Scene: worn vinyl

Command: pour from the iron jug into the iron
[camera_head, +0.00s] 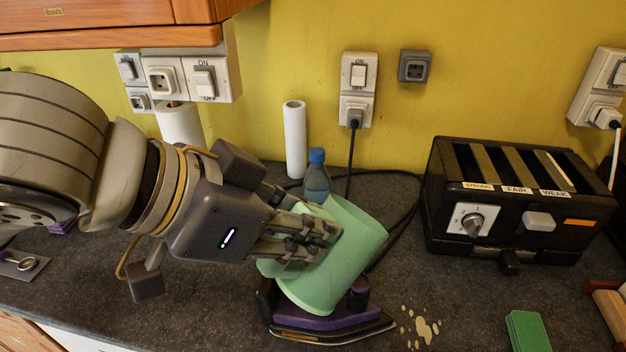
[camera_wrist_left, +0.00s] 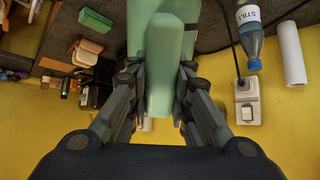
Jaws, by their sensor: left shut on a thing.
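My left gripper (camera_head: 312,232) is shut on a mint-green jug (camera_head: 338,262). The wrist view shows the fingers on both sides of the jug's handle (camera_wrist_left: 161,80). The jug is strongly tilted and held just above the iron (camera_head: 327,321), hiding much of it. The iron has a purple and black body and stands on the counter, its tip to the right. I cannot see into the jug, and no stream shows. Whether jug and iron touch is unclear. My right gripper is not in view.
Beige splashes (camera_head: 424,329) lie on the counter beside the iron's tip. A black toaster (camera_head: 520,220) stands to the right. A blue-capped bottle (camera_head: 317,180) and a white roll (camera_head: 295,140) stand behind the jug. A green block (camera_head: 527,331) lies at front right.

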